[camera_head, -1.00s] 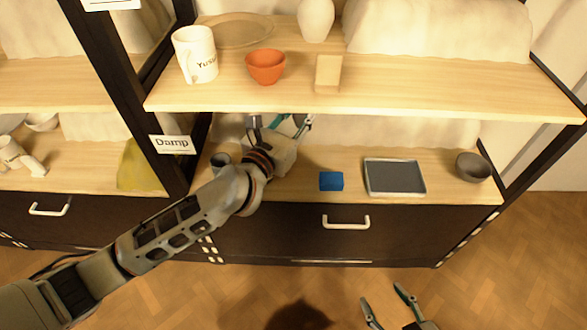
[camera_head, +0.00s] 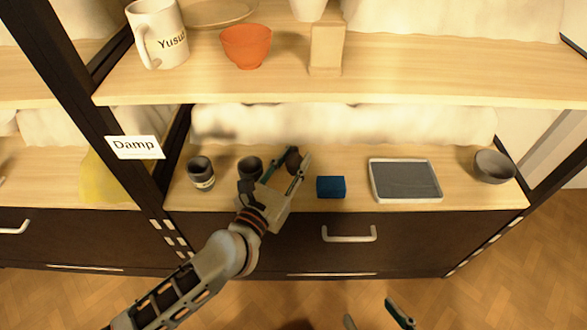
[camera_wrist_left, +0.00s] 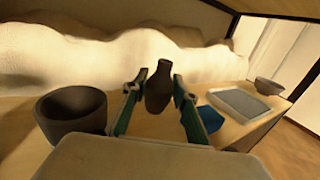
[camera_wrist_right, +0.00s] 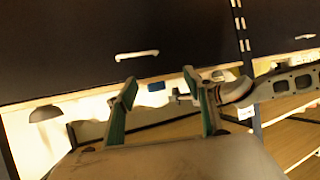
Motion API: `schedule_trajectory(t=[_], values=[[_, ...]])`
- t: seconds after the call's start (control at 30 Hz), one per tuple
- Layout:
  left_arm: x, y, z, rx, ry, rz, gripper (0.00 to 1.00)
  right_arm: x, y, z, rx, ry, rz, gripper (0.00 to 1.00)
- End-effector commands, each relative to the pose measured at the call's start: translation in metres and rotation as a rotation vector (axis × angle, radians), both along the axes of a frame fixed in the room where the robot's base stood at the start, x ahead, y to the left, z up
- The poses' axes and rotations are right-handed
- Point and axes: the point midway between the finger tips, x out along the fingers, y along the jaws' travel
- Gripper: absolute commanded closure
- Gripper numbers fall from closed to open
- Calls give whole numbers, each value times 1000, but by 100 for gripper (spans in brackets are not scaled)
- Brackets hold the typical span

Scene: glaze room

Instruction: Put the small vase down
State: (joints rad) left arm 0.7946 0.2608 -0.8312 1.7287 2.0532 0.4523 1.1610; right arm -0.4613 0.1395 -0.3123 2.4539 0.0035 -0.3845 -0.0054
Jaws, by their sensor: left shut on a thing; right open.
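The small vase (camera_wrist_left: 158,88) is dark, narrow-necked and upright between my left gripper's fingers in the left wrist view. In the head view the vase (camera_head: 293,160) shows small and dark at the fingertips. My left gripper (camera_head: 288,170) is shut on it, over the lower shelf (camera_head: 355,165), between a dark cup and a blue block. I cannot tell whether its base touches the shelf. My right gripper (camera_head: 374,314) is open and empty, low in front of the cabinet; its spread fingers also show in the right wrist view (camera_wrist_right: 160,88).
A dark cup (camera_head: 250,167) stands close left of my left gripper, with a labelled dark cup (camera_head: 200,173) farther left. A blue block (camera_head: 331,187), a grey tray (camera_head: 405,180) and a dark bowl (camera_head: 494,166) lie to the right. The upper shelf (camera_head: 400,75) overhangs behind.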

Motion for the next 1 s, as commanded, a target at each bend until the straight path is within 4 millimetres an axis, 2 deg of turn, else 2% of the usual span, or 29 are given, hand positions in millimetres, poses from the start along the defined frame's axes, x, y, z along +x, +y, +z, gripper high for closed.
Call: schedule_trajectory(t=[0.03,0.17,0.33,0.6,0.63,0.7,1.0], values=[[-3,0,-22,0,18,0,88,-3,2,-7,15,14,-4,47],[-4,0,-42,0,20,0,88,0,10,-1,64,5,-14,47],[-1,0,-36,1,6,0,88,8,12,13,81,-26,-16,47],[-1,0,-40,1,8,0,88,5,13,7,90,-10,-19,47],[-1,0,-40,1,8,0,70,5,14,7,96,-10,-20,47],[-1,0,-38,0,5,0,56,4,15,7,98,-10,-20,47],[-1,0,-38,0,5,0,56,4,15,8,99,-10,-21,47]])
